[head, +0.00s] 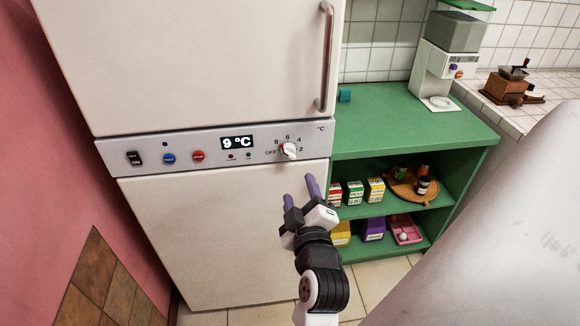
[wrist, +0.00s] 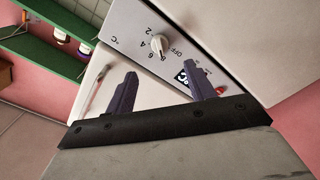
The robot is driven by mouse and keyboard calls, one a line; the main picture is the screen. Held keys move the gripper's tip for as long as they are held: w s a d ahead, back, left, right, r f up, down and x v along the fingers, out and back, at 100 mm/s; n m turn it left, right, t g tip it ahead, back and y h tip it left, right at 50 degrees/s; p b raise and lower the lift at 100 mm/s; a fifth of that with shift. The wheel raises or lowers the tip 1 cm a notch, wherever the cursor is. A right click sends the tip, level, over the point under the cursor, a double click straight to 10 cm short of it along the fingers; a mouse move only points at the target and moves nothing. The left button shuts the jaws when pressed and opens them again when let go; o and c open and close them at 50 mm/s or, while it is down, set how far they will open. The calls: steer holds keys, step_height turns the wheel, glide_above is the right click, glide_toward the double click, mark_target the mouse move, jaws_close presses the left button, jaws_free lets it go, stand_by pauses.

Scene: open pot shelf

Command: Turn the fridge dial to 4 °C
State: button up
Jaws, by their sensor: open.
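The white fridge dial (head: 289,152) sits at the right of the grey control panel, with marks OFF, 8, 6, 4 and 2 around it. The display (head: 237,142) reads 9 °C. I cannot tell exactly where the dial points. My gripper (head: 300,192) is open and empty, below and in front of the dial, apart from it. In the wrist view the dial (wrist: 159,44) shows between and beyond the purple fingertips (wrist: 161,70); part of the display is hidden behind the right finger.
A black switch (head: 134,158), a blue button (head: 169,159) and a red button (head: 198,156) share the panel. A green shelf (head: 400,120) with boxes and jars stands right of the fridge. A fridge handle (head: 326,60) juts out above the panel. Space before the dial looks clear.

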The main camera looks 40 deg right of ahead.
mark_target(291, 157)
steer(key=b+x, duration=0.1)
steer(key=x, duration=1)
steer(key=shift+w+d+r, duration=0.1)
steer(key=shift+d+r, duration=0.05)
steer(key=shift+r, duration=0.05)
steer(key=shift+w+d+f, duration=0.1)
steer(key=shift+w+d, duration=0.1)
steer(key=shift+w, duration=0.2)
steer(key=c, duration=0.9)
